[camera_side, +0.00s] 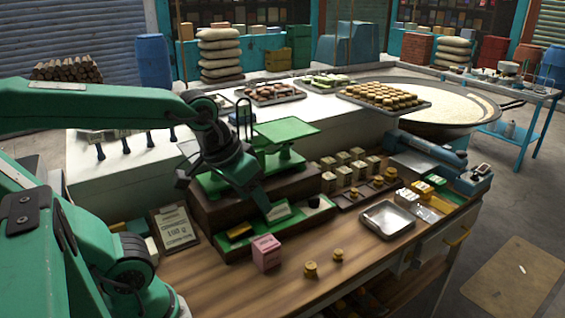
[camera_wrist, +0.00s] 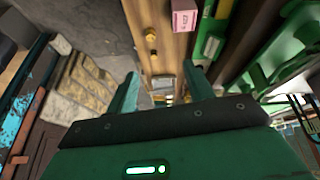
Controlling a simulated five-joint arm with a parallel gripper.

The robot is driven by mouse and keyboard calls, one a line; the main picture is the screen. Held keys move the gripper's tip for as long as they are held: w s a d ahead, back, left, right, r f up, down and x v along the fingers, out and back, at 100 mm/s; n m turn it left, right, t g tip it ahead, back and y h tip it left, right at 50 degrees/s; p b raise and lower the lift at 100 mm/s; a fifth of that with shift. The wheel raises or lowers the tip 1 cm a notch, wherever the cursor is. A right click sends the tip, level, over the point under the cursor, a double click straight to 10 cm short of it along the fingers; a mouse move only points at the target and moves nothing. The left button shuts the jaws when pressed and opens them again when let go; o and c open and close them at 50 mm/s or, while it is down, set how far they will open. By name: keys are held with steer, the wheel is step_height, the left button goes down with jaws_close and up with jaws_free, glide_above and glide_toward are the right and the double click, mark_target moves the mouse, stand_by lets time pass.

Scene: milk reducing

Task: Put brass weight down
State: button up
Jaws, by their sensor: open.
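Two small brass weights stand apart on the wooden counter in the side view, the nearer (camera_side: 311,270) at left and the other (camera_side: 338,255) right of it. Two brass pieces also show in the wrist view, one (camera_wrist: 150,35) above the other (camera_wrist: 152,55). My gripper (camera_side: 275,208) is over the counter in front of the green balance scale (camera_side: 235,178), behind and left of those weights. In the wrist view its fingers (camera_wrist: 162,88) are spread with no weight visible between them. More brass weights (camera_side: 378,182) stand on a dark rack behind the metal tray.
A pink box (camera_side: 267,252) stands left of the loose weights. A shiny metal tray (camera_side: 387,219) lies to their right. Small boxes (camera_side: 328,182) stand in rows beside the scale. The front counter strip is mostly clear. A wide pan (camera_side: 440,108) is at the back right.

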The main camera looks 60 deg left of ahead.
steer(key=shift+s+a+r+m+t, duration=0.15)
steer(key=shift+s+m+t, duration=0.25)
steer(key=shift+s+m, duration=0.65)
steer(key=shift+s, duration=0.1)
steer(key=o, duration=1)
steer(key=shift+w+r, duration=0.1)
steer(key=shift+w, duration=0.1)
steer(key=shift+o, duration=0.3)
steer(key=shift+w+r+m, duration=0.25)
steer(key=shift+w+m, duration=0.2)
steer(key=shift+w, duration=0.15)
steer(key=w+d+f+m+g, duration=0.1)
steer(key=w+f+m+g, duration=0.1)
steer(key=w+m, duration=0.6)
steer(key=w+d+f+m+g, duration=0.2)
steer(key=w+f+m, duration=0.3)
steer(key=w, duration=1)
steer(key=m+g, duration=0.1)
steer(key=m, duration=0.2)
steer(key=shift+d+m+g, duration=0.3)
steer(key=shift+m, duration=0.1)
steer(key=shift+f, duration=0.15)
